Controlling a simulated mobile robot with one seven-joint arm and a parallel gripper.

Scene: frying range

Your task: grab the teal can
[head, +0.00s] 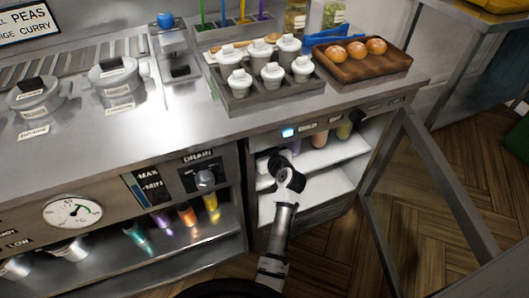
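My arm reaches into the open lit cabinet (327,176) at the right end of the counter. My gripper (267,164) is at the left side of its upper shelf, seen from behind, and its fingers are too dark and small to read. Several coloured items stand at the back of that shelf, including an orange one (319,140) and a yellowish one (343,131). I see no clear teal can in the cabinet; my arm and the cabinet's upper edge may hide some of it. A teal container (138,238) stands on the low open shelf to the left, apart from my gripper.
The cabinet's framed door (432,150) stands open to the right. Purple (161,219), orange (187,214) and yellow (211,207) containers stand beside the teal one. On the counter are a grey tray (245,114) of white lidded pots and a wooden tray (362,72) of buns.

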